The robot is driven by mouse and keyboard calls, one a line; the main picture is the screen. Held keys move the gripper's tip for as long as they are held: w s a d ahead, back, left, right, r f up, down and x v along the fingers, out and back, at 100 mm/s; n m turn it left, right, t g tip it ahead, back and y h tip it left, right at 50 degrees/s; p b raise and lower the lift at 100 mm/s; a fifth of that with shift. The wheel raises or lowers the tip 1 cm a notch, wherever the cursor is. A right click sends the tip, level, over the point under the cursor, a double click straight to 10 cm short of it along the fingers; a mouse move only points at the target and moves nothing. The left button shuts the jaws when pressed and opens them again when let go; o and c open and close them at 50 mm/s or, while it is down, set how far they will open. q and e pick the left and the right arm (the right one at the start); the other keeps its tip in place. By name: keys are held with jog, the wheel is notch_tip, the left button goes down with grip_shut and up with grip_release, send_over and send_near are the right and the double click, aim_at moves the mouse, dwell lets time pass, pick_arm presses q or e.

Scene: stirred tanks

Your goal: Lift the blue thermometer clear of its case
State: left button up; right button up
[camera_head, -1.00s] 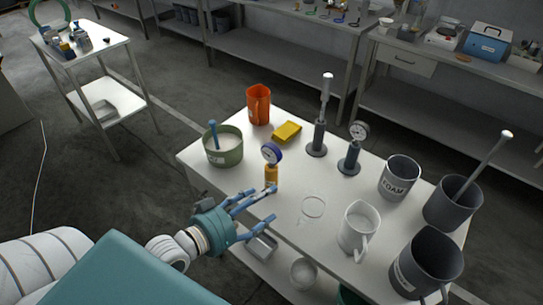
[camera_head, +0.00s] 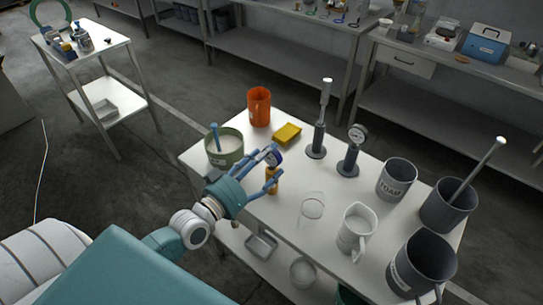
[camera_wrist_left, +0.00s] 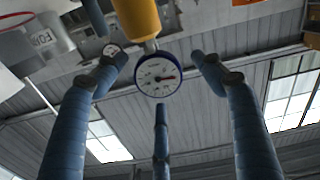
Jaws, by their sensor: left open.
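The blue thermometer (camera_head: 277,158) has a round white dial with a blue rim and stands in its orange case (camera_head: 272,176) on the table. In the left wrist view its dial (camera_wrist_left: 158,77) faces me, with the yellow-orange case (camera_wrist_left: 137,18) above it in the picture. My left gripper (camera_head: 270,168) is open, its blue fingers reaching in from the left around the dial and upper case. In the left wrist view the fingers are spread on either side of the dial, with a visible gap. The fingers partly hide the thermometer in the head view. My right gripper is out of view.
A green pot (camera_head: 224,150) stands left of the thermometer, with a yellow block (camera_head: 287,134) and an orange jug (camera_head: 259,107) behind. A grey-dial thermometer in a dark case (camera_head: 350,155) stands to the right.

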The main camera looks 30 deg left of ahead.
pick_arm(q)
jog(key=shift+w+d, duration=0.2)
jog(key=shift+w, duration=0.55)
jog(key=shift+w+d, duration=0.15)
jog(key=shift+w, duration=0.6)
jog(key=shift+s, duration=0.1)
jog(key=shift+c, duration=1)
jog(key=c, duration=1.1)
jog(key=shift+r, duration=0.1)
